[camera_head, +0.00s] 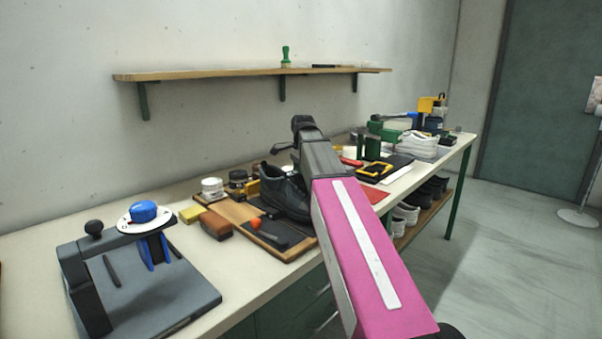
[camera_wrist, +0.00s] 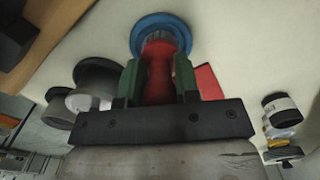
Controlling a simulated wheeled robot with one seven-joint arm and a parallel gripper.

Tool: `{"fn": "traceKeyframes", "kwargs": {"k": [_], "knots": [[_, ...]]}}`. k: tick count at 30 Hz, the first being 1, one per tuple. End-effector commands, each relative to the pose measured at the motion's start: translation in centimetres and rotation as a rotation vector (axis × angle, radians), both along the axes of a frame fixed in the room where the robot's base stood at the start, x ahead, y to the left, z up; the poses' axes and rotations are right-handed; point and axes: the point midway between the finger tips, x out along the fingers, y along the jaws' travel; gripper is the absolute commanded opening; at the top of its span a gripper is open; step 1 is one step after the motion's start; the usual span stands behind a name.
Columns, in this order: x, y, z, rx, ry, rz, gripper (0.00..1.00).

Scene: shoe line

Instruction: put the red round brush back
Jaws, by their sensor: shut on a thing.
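The red round brush (camera_wrist: 158,90) is between the green fingers of my gripper (camera_wrist: 158,70) in the wrist view. My gripper is shut on its red body. Greyish bristles show at the brush's far end. A round blue piece (camera_wrist: 160,19) lies around or just beyond the bristles; I cannot tell whether the brush stands in it or is above it. In the head view my pink and black arm reaches over the bench, and it hides the gripper and brush.
Dark round jars (camera_wrist: 98,76) stand close left of the gripper, and a labelled black jar (camera_wrist: 280,106) stands to the right. A red flat piece (camera_wrist: 208,82) lies beside the right finger. A black shoe (camera_head: 284,194) stands on a wooden board (camera_head: 235,212). A shelf (camera_head: 210,74) hangs above.

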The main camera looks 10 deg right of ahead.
Motion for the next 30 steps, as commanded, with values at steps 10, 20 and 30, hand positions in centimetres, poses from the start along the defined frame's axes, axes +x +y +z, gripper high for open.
{"fn": "traceKeyframes", "kwargs": {"k": [10,20,30], "knots": [[0.0,0.0,0.0,0.0,0.0,0.0,0.55],[0.1,-0.1,3.0,0.0,-0.002,0.0,0.55],[0.2,-0.3,9.3,0.0,-0.002,0.0,0.55]]}}
